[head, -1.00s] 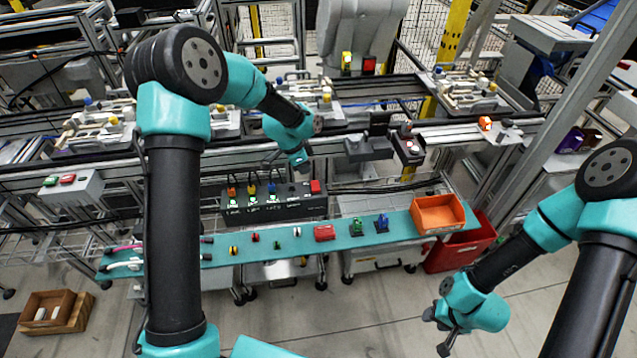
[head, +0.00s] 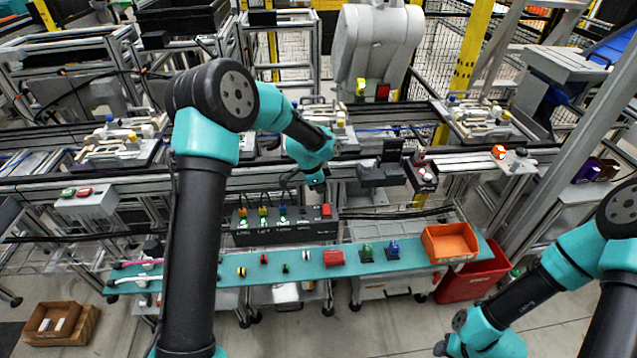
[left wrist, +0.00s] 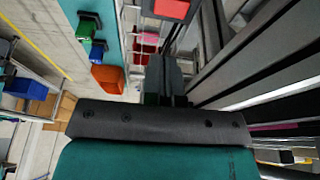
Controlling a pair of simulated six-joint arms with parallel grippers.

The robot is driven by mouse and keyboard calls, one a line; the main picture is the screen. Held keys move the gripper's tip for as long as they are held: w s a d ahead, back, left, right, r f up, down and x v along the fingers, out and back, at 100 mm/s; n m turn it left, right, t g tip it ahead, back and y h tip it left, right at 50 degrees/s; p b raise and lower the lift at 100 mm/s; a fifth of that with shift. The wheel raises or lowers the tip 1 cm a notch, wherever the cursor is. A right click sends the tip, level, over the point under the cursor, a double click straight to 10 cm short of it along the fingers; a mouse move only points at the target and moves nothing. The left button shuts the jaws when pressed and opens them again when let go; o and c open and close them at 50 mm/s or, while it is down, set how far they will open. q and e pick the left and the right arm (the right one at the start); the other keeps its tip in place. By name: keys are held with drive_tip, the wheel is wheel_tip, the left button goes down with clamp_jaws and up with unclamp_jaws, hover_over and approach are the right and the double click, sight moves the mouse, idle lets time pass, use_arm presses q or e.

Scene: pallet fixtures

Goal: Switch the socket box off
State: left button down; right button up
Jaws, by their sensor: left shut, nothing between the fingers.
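The socket box (head: 287,234) is a long black box behind the teal shelf in the head view. Several coloured plugs with cables sit in its top, with green lights glowing below some of them. A red switch (head: 326,211) is at its right end. My left gripper (head: 317,187) is shut and empty, just behind and above that switch, apparently apart from it. In the left wrist view the shut fingers (left wrist: 166,78) point toward a red block (left wrist: 172,8), probably the switch, cut by the top edge. My right gripper (head: 444,349) is low in the head view, partly cut off; its jaws are unclear.
The teal shelf (head: 215,276) holds small parts, a red block (head: 334,258), green and blue pieces and an orange bin (head: 449,243). A red crate (head: 470,280) stands below. A grey button box (head: 86,203) is at left. Conveyor rails run behind the socket box.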

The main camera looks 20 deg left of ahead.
sight(327, 210)
use_arm(q)
drive_tip(key=x, duration=0.8)
drive_tip(key=shift+s+a+f, duration=0.15)
drive_tip(key=shift+a+f, duration=0.1)
drive_tip(key=shift+a, duration=0.1)
drive_tip(key=shift+f, duration=0.65)
drive_tip(key=shift+s+d+f, duration=0.1)
drive_tip(key=shift+s+f, duration=0.05)
drive_tip(key=shift+f, duration=0.2)
drive_tip(key=shift+w+a+r, duration=0.2)
drive_tip(key=shift+w+a, duration=0.1)
drive_tip(key=shift+w, duration=0.4)
drive_tip(key=shift+r, duration=0.15)
